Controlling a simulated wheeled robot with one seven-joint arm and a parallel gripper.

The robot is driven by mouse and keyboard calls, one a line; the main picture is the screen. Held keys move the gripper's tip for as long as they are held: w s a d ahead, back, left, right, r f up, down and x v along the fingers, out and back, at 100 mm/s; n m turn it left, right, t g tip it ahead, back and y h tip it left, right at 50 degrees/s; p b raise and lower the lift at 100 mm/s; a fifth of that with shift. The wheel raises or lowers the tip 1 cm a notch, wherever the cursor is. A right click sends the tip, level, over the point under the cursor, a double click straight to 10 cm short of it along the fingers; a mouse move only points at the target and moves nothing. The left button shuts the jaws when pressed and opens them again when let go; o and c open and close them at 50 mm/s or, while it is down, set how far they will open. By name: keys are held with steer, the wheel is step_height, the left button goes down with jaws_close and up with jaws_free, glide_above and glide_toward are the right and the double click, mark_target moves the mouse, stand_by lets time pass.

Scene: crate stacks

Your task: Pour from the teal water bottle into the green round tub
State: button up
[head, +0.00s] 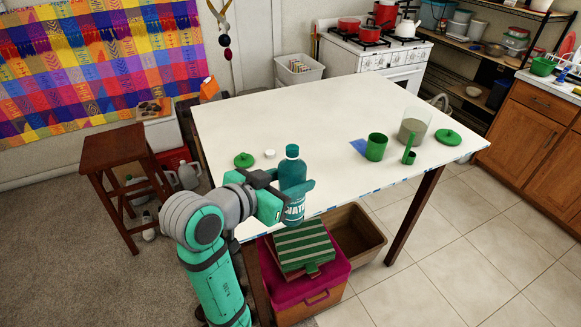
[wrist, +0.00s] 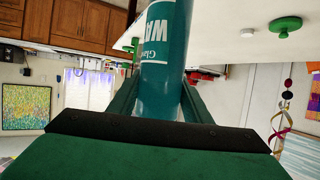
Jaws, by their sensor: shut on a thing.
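The teal water bottle (head: 292,172) is upright with white lettering, at the table's near edge in the head view. My gripper (head: 297,189) is shut around its middle. In the wrist view the bottle (wrist: 163,55) stands between the two fingers (wrist: 157,100), its ends cut off or hidden. A teal top shows on the bottle in the head view; I cannot tell whether it is open. The green round tub (head: 376,147) stands upright on the white table, right of the bottle and apart from it. Its inside is mostly hidden.
On the table (head: 290,115) are a blue patch (head: 359,146), a green scoop (head: 409,150), a clear container (head: 414,127) with greyish contents, green lids (head: 448,137) (head: 243,159) and a white cap (head: 270,154). Bare tabletop lies between bottle and tub. Crates (head: 355,232) stand below.

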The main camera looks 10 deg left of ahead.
steer(key=s+d+f+n+y, duration=0.1)
steer(key=d+f+n+y, duration=0.1)
steer(key=f, duration=1.5)
steer(key=s+d+f+n+t+y, duration=0.1)
steer(key=s+d+f+n+y, duration=0.1)
steer(key=f, duration=1.5)
steer(key=s+d+f+n+y, duration=0.1)
steer(key=d+f+n+y, duration=0.1)
steer(key=f, duration=1.5)
steer(key=shift+s+d+f+t+y, duration=0.25)
steer(key=shift+s+d+t+y, duration=0.15)
steer(key=shift+d, duration=0.4)
steer(key=shift+w, duration=0.1)
